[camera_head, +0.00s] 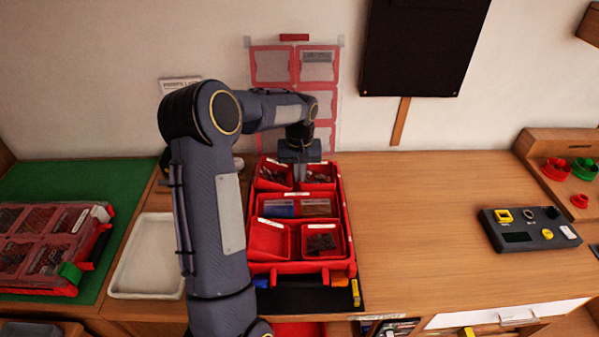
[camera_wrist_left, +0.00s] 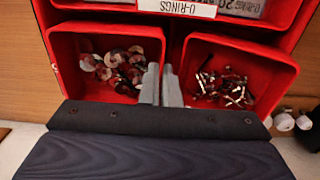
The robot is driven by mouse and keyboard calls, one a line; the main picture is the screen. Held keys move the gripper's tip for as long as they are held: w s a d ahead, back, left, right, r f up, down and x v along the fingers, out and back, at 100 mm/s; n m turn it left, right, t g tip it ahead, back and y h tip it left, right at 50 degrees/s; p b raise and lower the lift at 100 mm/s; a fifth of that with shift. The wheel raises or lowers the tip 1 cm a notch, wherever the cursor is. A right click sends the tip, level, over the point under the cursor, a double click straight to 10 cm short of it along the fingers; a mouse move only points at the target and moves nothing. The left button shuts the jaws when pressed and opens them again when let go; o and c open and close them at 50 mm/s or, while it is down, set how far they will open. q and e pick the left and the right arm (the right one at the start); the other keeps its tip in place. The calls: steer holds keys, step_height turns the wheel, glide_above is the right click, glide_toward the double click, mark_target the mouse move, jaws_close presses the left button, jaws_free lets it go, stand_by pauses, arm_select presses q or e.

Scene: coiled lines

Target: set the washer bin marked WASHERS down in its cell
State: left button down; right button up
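The washer bin (camera_wrist_left: 108,62), a small red bin with loose round washers, is at the left in the left wrist view. In the head view it is the back right bin (camera_head: 320,176) of the open red case (camera_head: 348,222). It sits in or very near its cell; I cannot tell whether it rests on the floor. My left gripper (camera_wrist_left: 162,86) points down with its fingers close together, astride the bin's side wall, one finger inside. In the head view my left gripper (camera_head: 300,172) is over the back of the case. The WASHERS marking is not readable. My right gripper is not in view.
A red bin of metal clips (camera_wrist_left: 235,75) is close beside the fingers. The U-rings bin (camera_head: 297,194) lies in front. A white tray (camera_head: 148,258) and another red case (camera_head: 40,250) are at left. A dark panel (camera_head: 530,230) is at right; the table between is clear.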

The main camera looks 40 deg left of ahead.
arm_select(q)
steer(key=shift+f+b, duration=0.45)
steer(key=shift+f, duration=0.25)
steer(key=c, duration=1.6)
jaws_free()
steer(key=shift+r, duration=0.15)
step_height(320, 180, up, 8)
steer(key=shift+f+b, duration=0.15)
steer(key=shift+b, duration=0.15)
steer(key=shift+f, duration=0.1)
